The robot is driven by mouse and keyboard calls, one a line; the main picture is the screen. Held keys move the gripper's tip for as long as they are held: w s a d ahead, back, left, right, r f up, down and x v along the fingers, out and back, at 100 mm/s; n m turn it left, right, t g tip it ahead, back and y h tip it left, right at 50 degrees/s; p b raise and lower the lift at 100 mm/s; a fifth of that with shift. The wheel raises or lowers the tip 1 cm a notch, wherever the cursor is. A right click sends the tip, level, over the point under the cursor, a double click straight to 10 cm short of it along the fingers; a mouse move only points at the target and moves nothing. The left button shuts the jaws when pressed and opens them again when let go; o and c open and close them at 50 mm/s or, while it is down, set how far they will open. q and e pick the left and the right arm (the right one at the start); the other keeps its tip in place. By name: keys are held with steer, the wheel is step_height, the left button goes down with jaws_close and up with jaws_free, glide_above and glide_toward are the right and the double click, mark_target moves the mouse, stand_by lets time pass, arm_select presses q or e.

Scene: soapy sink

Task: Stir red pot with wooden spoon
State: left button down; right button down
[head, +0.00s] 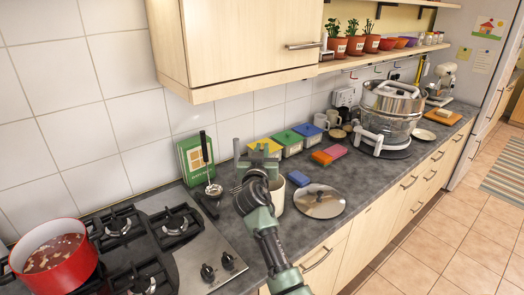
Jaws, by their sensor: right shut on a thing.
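The red pot (75,272) stands on the stove at the lower left, with reddish-brown liquid and pale bits in it. My right gripper (258,155) is over the counter right of the stove, well away from the pot. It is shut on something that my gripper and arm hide. A cream-coloured crock (279,197) stands just behind my right arm and is partly covered by it. I cannot make out the wooden spoon. My left gripper is out of view.
A ladle (206,150) with a black handle stands by a green book (190,160) at the wall. A lid (320,201) and a blue sponge (298,179) lie right of the crock. The wall cabinet (235,45) hangs above. The black grates (140,240) lie beside the pot.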

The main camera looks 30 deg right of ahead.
steer(key=shift+r, duration=0.2)
steer(key=shift+s+a+r+p, duration=0.15)
steer(key=shift+r+p, duration=0.65)
steer(key=shift+r, duration=0.4)
steer(key=shift+w+a+r+p, duration=0.1)
steer(key=shift+r+p, duration=0.7)
steer(key=shift+r, duration=0.35)
steer(key=shift+w+d+r+p, duration=0.2)
steer(key=shift+w+d+r, duration=0.35)
steer(key=shift+r, duration=0.2)
steer(key=shift+w+d+r+p, duration=0.2)
steer(key=shift+w+d+r, duration=0.2)
steer(key=shift+d+r, duration=0.25)
steer(key=shift+a, duration=0.1)
steer(key=shift+r, duration=0.1)
